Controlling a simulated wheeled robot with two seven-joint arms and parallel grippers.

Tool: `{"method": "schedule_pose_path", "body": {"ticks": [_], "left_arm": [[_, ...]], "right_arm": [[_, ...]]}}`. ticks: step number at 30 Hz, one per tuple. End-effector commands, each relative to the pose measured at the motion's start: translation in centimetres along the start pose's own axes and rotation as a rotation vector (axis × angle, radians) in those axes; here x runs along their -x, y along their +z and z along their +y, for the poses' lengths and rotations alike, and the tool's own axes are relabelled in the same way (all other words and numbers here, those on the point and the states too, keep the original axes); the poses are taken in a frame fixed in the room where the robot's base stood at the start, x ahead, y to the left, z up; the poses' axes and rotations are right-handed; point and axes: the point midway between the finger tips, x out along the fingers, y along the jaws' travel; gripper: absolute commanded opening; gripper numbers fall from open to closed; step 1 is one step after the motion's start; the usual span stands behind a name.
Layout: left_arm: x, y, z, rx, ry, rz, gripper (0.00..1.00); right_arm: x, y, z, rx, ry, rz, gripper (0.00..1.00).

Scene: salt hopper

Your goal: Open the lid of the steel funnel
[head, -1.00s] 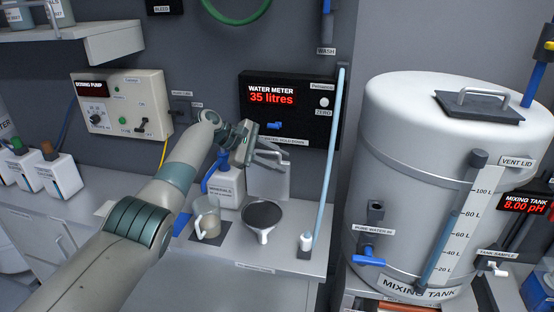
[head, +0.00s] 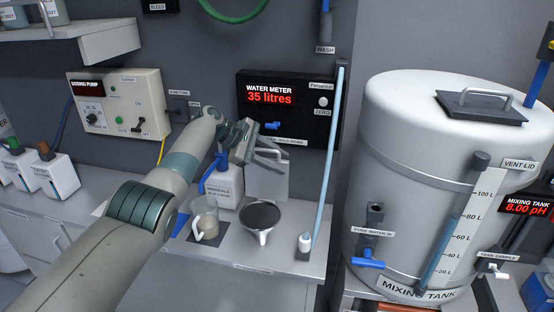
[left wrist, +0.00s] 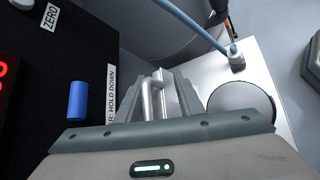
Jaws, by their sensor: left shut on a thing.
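The steel funnel (head: 261,216) stands on the bench with its round dark mouth facing up; its round top also shows in the left wrist view (left wrist: 242,106). Behind it stands an upright light grey piece (head: 281,184), partly hidden by my gripper. I cannot tell whether this piece is the funnel's lid. My left gripper (head: 266,157) is above and behind the funnel, in front of the wall. In the left wrist view its fingers are shut on a bent silver handle (left wrist: 152,97). My right gripper is not in view.
A clear jug (head: 205,217) and a white minerals bottle (head: 225,188) stand left of the funnel. A pale blue rod (head: 327,160) rises on the right. The water meter panel (head: 287,108) is on the wall close behind. The mixing tank (head: 420,150) stands further right.

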Motion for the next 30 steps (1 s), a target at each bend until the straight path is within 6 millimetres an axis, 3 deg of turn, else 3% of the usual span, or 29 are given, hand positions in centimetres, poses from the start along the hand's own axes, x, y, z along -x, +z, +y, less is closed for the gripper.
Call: {"method": "schedule_pose_path", "body": {"ticks": [10,17,23,30], "left_arm": [[0.1,-0.1,-0.1,0.001,-0.002,0.001,0.28],[1.3,-0.2,0.0,-0.001,0.001,0.001,0.28],[3.5,-0.3,0.0,-0.004,0.004,0.003,0.28],[8.3,-0.3,-0.1,-0.003,0.004,0.002,0.28]], "right_arm": [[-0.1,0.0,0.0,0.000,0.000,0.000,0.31],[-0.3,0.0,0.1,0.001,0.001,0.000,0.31],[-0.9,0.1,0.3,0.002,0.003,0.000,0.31],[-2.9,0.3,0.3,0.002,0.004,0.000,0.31]]}}
